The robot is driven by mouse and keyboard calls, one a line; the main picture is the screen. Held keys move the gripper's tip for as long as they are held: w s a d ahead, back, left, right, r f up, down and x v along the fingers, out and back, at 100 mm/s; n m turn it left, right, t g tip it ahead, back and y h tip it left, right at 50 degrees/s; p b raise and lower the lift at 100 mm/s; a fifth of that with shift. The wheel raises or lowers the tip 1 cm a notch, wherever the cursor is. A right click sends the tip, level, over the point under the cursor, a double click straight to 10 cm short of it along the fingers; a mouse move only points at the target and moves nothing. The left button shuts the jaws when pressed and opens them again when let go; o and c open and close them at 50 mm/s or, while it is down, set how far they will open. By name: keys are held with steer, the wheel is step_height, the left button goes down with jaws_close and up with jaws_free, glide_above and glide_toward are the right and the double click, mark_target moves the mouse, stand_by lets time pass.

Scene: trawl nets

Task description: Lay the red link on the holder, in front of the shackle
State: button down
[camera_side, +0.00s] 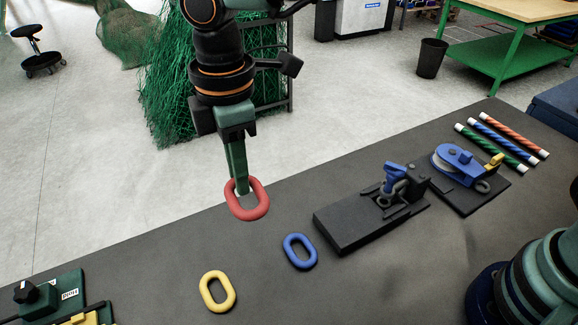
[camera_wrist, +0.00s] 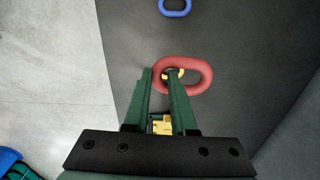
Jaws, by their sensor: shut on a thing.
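The red link (camera_side: 246,212) is an oval ring held at the tips of my gripper (camera_side: 240,190), above the dark table near its far edge. In the wrist view the fingers (camera_wrist: 164,76) close on the left end of the red link (camera_wrist: 205,77). The holder (camera_side: 345,223) is a dark flat block to the right of my gripper. A grey shackle (camera_side: 391,190) with a blue part above it sits at the holder's far right end. The near left part of the holder's top is bare.
A blue link (camera_side: 299,251) and a yellow link (camera_side: 217,291) lie on the table. A blue pulley block (camera_side: 459,164) on a dark plate and several striped rods (camera_side: 503,139) lie at the right. A green device (camera_side: 52,298) stands at the lower left.

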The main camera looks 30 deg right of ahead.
steer(key=d+r+m, duration=0.3)
steer(key=d+m, duration=0.5)
steer(key=d, duration=0.4)
steer(key=m, duration=0.9)
glide_above(360, 213)
step_height(360, 213, down, 20)
steer(key=shift+f, duration=0.1)
steer(key=c, duration=1.2)
jaws_free()
steer(key=shift+f, duration=0.1)
steer(key=o, duration=0.5)
steer(key=shift+c, duration=0.2)
